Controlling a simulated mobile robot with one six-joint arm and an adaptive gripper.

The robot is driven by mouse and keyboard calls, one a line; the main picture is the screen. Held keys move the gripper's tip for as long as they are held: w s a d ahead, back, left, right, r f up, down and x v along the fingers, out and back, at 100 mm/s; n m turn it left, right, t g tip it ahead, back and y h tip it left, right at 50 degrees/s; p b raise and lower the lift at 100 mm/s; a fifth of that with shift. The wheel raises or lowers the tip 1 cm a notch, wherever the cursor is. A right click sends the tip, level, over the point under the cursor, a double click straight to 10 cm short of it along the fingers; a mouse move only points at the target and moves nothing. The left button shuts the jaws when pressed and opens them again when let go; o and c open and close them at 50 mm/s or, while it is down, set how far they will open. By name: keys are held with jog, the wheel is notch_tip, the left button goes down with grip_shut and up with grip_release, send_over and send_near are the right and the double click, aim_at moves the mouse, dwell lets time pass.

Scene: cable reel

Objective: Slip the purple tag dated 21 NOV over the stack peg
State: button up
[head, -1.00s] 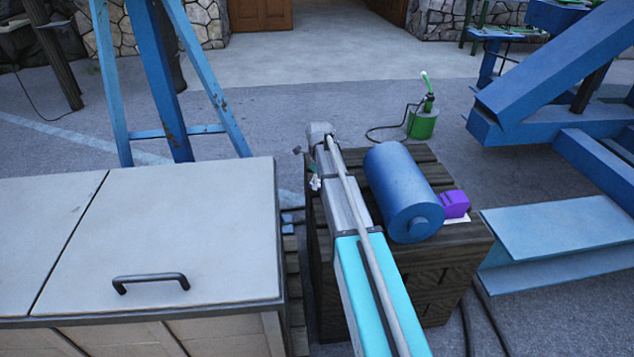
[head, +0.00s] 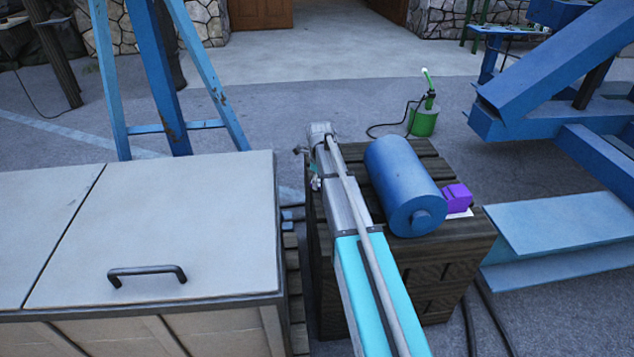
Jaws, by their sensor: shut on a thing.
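My arm, a teal and grey link with a long grey rod, reaches from the bottom of the head view to its far end over the left side of a dark wooden crate. Small grey and whitish parts show beside that far end. I cannot make out gripper fingers or anything between them. A small purple block (head: 457,197) with a white piece under it sits on the crate, beside a blue cylinder. No date is readable on it, and I cannot tell whether it is a tag. I cannot make out the 21 NOV tag or the stack peg.
The blue cylinder (head: 403,185) lies on the wooden crate (head: 450,247). A pale cabinet (head: 190,215) with a dark handle stands at left. Blue beams (head: 560,225) stand at right. A green canister (head: 422,122) with a hose stands behind. Open paving lies beyond.

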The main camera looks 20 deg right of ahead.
jog(key=shift+f+b, duration=0.4)
dwell(0.4)
jog(key=o, duration=1.2)
